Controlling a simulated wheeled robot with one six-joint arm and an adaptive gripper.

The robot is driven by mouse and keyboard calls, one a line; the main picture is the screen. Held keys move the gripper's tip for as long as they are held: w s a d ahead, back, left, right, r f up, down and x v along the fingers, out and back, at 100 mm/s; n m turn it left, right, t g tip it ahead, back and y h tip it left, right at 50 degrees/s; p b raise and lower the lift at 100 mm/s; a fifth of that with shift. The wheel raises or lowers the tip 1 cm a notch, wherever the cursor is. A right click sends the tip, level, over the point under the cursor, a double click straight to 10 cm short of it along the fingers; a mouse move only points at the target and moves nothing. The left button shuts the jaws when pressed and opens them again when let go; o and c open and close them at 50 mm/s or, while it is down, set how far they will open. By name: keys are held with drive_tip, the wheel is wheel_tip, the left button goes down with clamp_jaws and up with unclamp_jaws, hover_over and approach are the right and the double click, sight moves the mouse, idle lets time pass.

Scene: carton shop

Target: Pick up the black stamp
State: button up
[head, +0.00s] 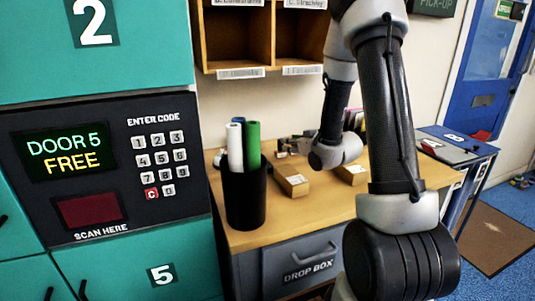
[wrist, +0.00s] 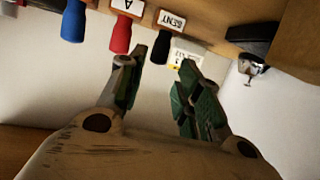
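The black stamp (wrist: 162,46) shows in the wrist view, with a dark handle and a wooden block labelled SENT. My gripper (wrist: 163,58) is open, its two green-padded fingers apart, and the black handle shows between the fingertips. I cannot tell whether the fingers are level with the handle or short of it. A red-handled stamp (wrist: 121,34) and a blue-handled stamp (wrist: 73,22) stand in a row to its left. In the head view the black stamp cannot be made out among small dark shapes near my wrist.
The wooden counter (head: 285,215) holds a black cup (head: 246,200) with rolls and small cartons (head: 291,181). Cubbyholes (head: 238,35) hang above. A black object with a metal end (wrist: 253,42) lies right of the stamps in the wrist view.

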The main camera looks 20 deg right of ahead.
sight(280, 148)
drive_tip(key=x, duration=0.8)
drive_tip(key=shift+r, duration=0.2)
drive_tip(key=shift+d, duration=0.1)
clamp_jaws()
